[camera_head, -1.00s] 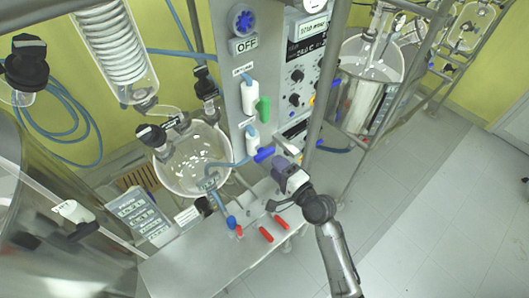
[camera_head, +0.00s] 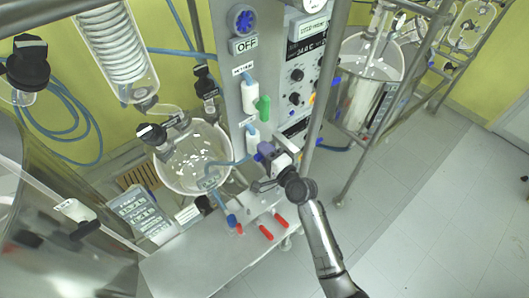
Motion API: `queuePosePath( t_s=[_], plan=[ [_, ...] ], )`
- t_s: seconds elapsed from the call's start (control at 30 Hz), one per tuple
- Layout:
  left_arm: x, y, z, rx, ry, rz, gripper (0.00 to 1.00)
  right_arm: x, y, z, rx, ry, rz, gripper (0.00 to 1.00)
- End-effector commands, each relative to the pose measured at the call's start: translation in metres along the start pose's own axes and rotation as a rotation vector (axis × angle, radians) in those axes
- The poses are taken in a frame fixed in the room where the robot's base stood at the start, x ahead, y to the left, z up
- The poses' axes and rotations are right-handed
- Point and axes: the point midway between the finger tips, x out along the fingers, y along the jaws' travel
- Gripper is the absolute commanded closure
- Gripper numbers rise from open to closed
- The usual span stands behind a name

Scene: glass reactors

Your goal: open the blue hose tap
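The blue hose tap is on the grey control panel. Its white body (camera_head: 252,138) stands upright below the tap with the green handle, with a pale blue hose at its lower end. My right gripper (camera_head: 270,153) is at this tap, its arm coming up from the lower right. A blue-purple part shows at the gripper's front, where the tap's blue handle was seen before. The gripper covers most of the handle, so its angle is unclear. I cannot tell whether the fingers touch or enclose it. My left gripper is out of view.
A tap with a green handle (camera_head: 263,108) sits just above. Below are red-handled valves (camera_head: 266,232) and a blue-handled valve (camera_head: 231,220) by the grey bench (camera_head: 190,270). A glass vessel (camera_head: 190,160) stands left of the panel. A metal post stands close right.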

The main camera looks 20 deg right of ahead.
Motion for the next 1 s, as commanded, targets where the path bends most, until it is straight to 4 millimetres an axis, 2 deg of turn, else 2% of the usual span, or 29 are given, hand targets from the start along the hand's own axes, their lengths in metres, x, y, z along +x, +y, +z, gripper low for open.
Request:
queuePosePath(
  t_s=[0.03, 0.37, 0.67, 1.0],
  plan=[
    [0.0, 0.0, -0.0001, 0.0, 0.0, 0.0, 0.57, -0.0001, 0.0001, 0.0, 0.0, 0.0, 0.0, 0.64],
    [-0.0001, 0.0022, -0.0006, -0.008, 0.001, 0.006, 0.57, -0.0003, 0.0001, -0.0001, 0.0, 0.0, 0.0, 0.95],
    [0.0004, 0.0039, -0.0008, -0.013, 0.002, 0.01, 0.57, -0.0006, 0.0003, -0.0009, -0.049, 0.0, 0.0, 0.95],
    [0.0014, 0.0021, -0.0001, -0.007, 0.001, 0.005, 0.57, -0.0005, 0.0002, -0.0006, -0.309, -0.001, 0.001, 0.95]
  ],
)
